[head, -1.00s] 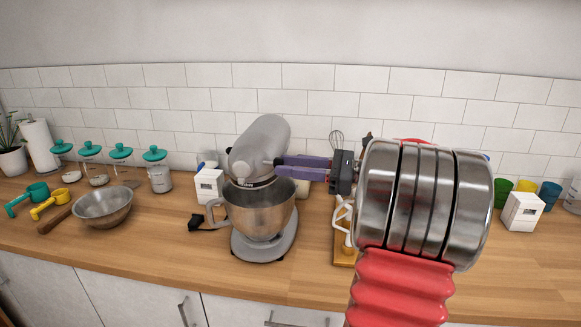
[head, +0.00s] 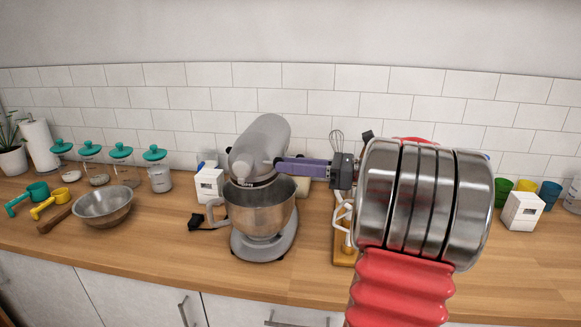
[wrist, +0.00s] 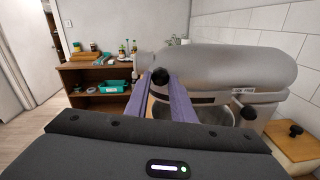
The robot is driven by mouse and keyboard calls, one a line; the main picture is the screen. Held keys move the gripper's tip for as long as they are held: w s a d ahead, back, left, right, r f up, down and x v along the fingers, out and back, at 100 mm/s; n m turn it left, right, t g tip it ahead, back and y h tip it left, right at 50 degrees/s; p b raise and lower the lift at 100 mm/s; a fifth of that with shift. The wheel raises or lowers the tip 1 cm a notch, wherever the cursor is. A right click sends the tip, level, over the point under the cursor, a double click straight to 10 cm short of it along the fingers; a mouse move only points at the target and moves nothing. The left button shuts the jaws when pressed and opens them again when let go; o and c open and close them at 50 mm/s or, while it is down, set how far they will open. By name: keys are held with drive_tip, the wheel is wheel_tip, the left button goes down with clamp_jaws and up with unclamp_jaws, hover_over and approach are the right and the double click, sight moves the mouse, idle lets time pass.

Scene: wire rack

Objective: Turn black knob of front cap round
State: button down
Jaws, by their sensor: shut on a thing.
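The grey stand mixer (head: 262,140) stands on the counter with its head over the steel bowl (head: 260,208). In the wrist view the mixer head (wrist: 235,66) lies sideways, with its front cap (wrist: 144,63) at the left end. The black knob (wrist: 160,76) of the front cap shows between the purple fingertips of my gripper (wrist: 161,84). In the head view my gripper (head: 279,162) reaches in from the right and is shut on the knob, which its fingers hide there. Another black knob (wrist: 246,113) sits on the mixer's side.
A white box (head: 209,185) stands close to the left of the mixer. A metal bowl (head: 103,206) and several teal-lidded jars are further left. A wooden board (head: 344,250) with white attachments is to the right, below my arm.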

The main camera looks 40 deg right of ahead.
drive_tip(key=shift+m, duration=0.3)
drive_tip(key=c, duration=1.5)
unclamp_jaws()
drive_tip(key=shift+s+d, duration=0.1)
drive_tip(key=v, duration=1.3)
drive_tip(key=shift+s+d, duration=0.1)
drive_tip(key=shift+s, duration=0.15)
